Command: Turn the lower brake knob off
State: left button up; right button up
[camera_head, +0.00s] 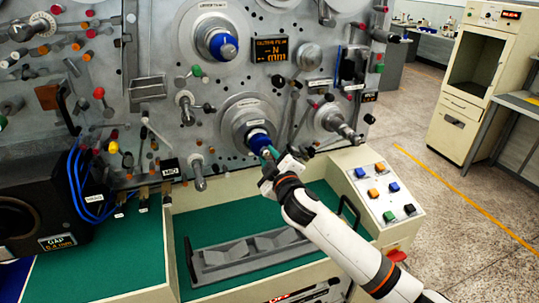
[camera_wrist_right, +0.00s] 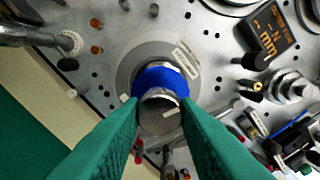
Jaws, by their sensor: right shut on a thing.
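The lower spindle on the grey upright panel has a round metal flange (camera_head: 243,120) with a blue-banded knob (camera_head: 258,138) sticking out of its middle. In the right wrist view the knob shows a blue ring (camera_wrist_right: 161,80) and a silver end face. My right gripper (camera_head: 268,154) is at this knob, with its green fingers (camera_wrist_right: 160,112) on either side of the silver end, shut on it. A pale label lies beside the blue ring, its text too small to read. My left gripper is not in view.
An upper spindle with a similar blue knob (camera_head: 223,46) is above. A smaller metal spindle (camera_head: 335,120) is to the right. A button box (camera_head: 382,193) stands at lower right. A grey tray (camera_head: 250,252) lies on the green worktop (camera_head: 105,262) below. Several small coloured levers crowd the panel.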

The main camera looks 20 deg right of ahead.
jog(key=shift+n+p, duration=0.4)
jog(key=shift+n, duration=0.9)
jog(key=o, duration=1)
jog(key=shift+c, duration=0.2)
jog(key=shift+s+f, duration=0.1)
jog(key=shift+s, duration=0.35)
jog(key=s+b, duration=0.3)
jog(key=s, duration=0.8)
jog(key=shift+d, duration=0.2)
